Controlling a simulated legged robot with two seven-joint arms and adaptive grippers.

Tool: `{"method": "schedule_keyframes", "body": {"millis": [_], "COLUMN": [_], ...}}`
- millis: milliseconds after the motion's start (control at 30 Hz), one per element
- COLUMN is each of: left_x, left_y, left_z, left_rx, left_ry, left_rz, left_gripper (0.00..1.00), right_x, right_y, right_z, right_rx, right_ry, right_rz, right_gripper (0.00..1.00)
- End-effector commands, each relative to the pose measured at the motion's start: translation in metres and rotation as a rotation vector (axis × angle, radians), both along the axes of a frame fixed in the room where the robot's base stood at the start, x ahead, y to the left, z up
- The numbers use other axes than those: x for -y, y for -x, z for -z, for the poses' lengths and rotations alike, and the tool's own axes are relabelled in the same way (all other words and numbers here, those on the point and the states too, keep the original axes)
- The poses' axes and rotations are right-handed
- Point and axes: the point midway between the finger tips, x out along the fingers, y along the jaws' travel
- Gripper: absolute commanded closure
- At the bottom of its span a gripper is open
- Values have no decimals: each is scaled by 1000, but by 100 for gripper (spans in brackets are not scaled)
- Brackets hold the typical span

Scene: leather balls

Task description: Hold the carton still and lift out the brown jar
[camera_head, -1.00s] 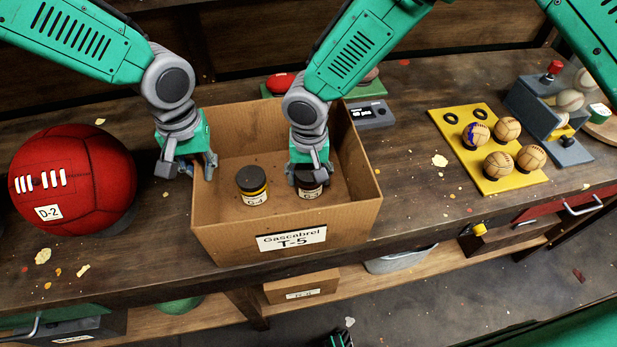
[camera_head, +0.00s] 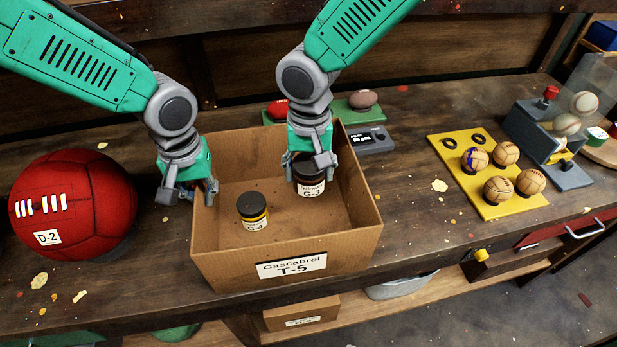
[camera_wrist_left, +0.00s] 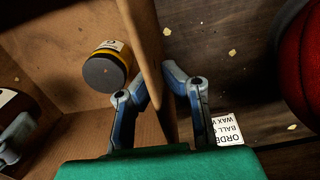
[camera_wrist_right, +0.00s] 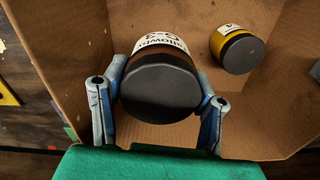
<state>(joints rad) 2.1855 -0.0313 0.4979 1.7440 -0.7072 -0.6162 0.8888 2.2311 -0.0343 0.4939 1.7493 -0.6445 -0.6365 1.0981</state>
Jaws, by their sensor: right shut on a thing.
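The open cardboard carton (camera_head: 220,245), labelled T-5, stands on the bench. My left gripper (camera_head: 192,194) straddles its left wall, one finger inside and one outside; in the left wrist view the fingers close on the wall (camera_wrist_left: 150,50). My right gripper (camera_head: 312,174) is shut on the brown jar (camera_head: 311,188), labelled G-3 with a dark lid. The jar is upright and raised above the carton floor, its lower part still inside the walls. It fills the fingers in the right wrist view (camera_wrist_right: 160,85). A yellow jar (camera_head: 253,212), labelled G-4, stands on the carton floor.
A big red ball (camera_head: 72,205) sits left of the carton. Behind are a green tray (camera_head: 365,113) and a small grey scale (camera_head: 372,140). A yellow board (camera_head: 470,185) with several balls lies right. Bench between carton and board is mostly clear.

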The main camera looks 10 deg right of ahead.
Motion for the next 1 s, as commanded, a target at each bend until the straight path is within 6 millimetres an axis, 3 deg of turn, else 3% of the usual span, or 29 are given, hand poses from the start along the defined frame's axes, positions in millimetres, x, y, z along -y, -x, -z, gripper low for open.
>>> {"method": "schedule_keyframes", "body": {"millis": [167,267,667,1000], "left_x": [0,0,0,0], "left_y": [0,0,-1,-2], "left_z": [0,0,-6,-72], "left_rx": [1,1,2,6], "left_ry": [1,1,0,1], "left_rz": [0,0,-1,-1], "left_gripper": [100,71,71,71], "right_x": [0,0,0,0], "right_y": [0,0,0,0], "right_z": [0,0,0,0], "right_rx": [0,1,1,1], "right_ry": [0,0,0,0], "right_rz": [0,0,0,0], "right_gripper": [83,83,83,83]}}
